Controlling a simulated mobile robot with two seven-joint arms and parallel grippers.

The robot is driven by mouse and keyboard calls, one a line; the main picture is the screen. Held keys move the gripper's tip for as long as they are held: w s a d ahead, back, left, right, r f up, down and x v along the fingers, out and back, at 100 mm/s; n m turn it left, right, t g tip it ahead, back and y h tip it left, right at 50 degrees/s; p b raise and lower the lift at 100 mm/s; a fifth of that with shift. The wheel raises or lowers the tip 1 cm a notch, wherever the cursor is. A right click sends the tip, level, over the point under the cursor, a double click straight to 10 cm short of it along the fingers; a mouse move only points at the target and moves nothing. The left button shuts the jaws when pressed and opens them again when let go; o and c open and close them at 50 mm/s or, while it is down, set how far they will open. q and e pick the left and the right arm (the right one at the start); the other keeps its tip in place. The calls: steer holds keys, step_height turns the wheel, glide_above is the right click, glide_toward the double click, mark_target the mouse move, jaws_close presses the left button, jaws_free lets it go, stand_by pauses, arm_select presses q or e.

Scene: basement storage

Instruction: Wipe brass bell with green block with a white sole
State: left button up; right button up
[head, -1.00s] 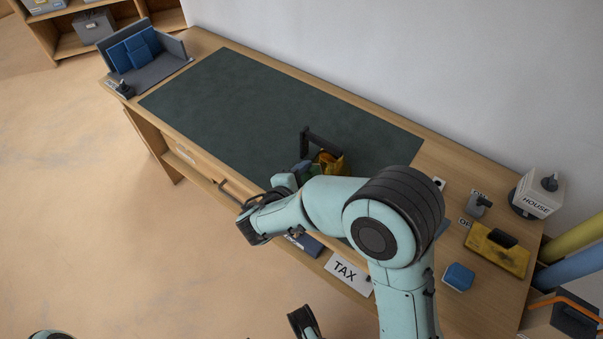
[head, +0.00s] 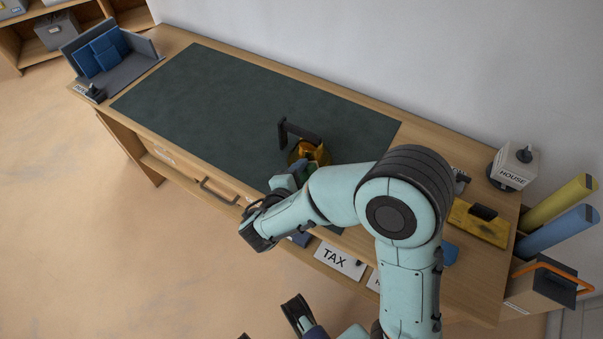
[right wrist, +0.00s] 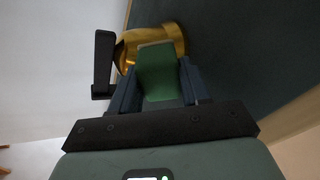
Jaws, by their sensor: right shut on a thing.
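The brass bell (head: 296,157) stands on the dark green desk mat, below a black angled bracket (head: 301,131). My right gripper (head: 306,172) is at the bell's near side, shut on the green block (head: 312,169). In the right wrist view the green block (right wrist: 160,75) sits between the two dark fingers, its far end against or just in front of the bell (right wrist: 172,34); I cannot tell if they touch. A thin pale edge shows at that end. A dark part low in the head view may be my left gripper (head: 298,313); its jaw state is unclear.
At right are a yellow tray (head: 478,226), a HOUSE-labelled block (head: 514,165), a blue block partly behind my arm, and rolled tubes (head: 556,205). The mat's left (head: 200,95) is clear.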

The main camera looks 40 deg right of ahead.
steer(key=shift+w+a+f, duration=0.1)
steer(key=shift+w+a, duration=0.15)
steer(key=shift+w, duration=0.45)
steer(key=shift+w+a, duration=0.2)
steer(key=shift+w, duration=0.5)
steer(key=shift+w+a, duration=0.35)
steer(key=shift+w, duration=0.35)
steer(key=shift+w+a, duration=0.3)
steer(key=shift+w, duration=0.35)
steer(key=shift+p+v, duration=0.65)
steer(key=shift+v, duration=2.4)
steer(key=shift+w+a+f, duration=0.1)
steer(key=shift+w+a, duration=0.1)
steer(key=shift+p+v, duration=0.4)
steer(key=shift+v, duration=1)
steer(key=shift+w+a, duration=0.1)
